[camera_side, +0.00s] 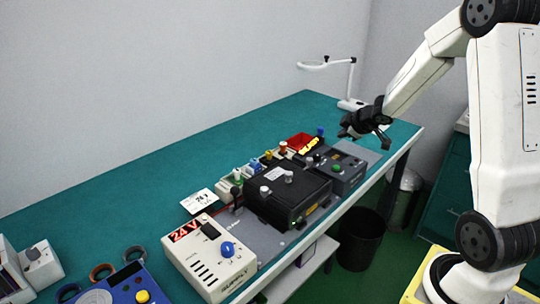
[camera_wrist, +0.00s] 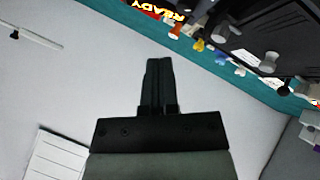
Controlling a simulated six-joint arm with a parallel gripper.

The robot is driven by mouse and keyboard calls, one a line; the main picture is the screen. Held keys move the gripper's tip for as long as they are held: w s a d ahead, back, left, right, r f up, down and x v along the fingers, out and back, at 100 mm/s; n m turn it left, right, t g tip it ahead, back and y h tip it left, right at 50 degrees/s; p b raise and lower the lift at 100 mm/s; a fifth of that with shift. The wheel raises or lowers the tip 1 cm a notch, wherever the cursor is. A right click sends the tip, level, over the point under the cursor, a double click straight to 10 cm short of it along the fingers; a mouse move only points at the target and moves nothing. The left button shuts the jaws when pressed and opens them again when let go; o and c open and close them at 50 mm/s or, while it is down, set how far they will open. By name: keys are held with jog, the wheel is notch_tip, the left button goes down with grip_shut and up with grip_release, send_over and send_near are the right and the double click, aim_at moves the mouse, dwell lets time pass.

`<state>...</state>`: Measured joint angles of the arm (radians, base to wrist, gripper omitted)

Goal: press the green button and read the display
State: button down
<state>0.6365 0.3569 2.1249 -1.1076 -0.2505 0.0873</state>
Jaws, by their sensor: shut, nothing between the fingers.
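A small green button (camera_side: 337,167) sits on the dark grey box (camera_side: 350,178) at the right end of the row of equipment. Behind it is a display with yellow lettering (camera_side: 310,146), too small to read there; in the wrist view the lettering (camera_wrist: 166,12) appears upside down at the top edge and seems to read READY. My gripper (camera_side: 380,143) hangs in the air above and to the right of the button, apart from it. In the wrist view its fingers (camera_wrist: 158,66) are together and empty. The green button cannot be made out in the wrist view.
A cream power supply (camera_side: 215,270) with a red 24 V display stands at the front of the teal bench (camera_side: 110,200). A black box (camera_side: 285,198) sits between it and the grey box. A magnifier lamp (camera_side: 350,90) stands behind my gripper. Free bench lies along the wall.

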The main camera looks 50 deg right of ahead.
aim_at(338, 168)
jog(key=shift+f, duration=0.2)
dwell(0.4)
jog(key=shift+f, duration=4.2)
jog(key=shift+f, duration=0.9)
jog(key=shift+r, duration=0.85)
jog(key=shift+r, duration=0.15)
jog(key=shift+r, duration=2.4)
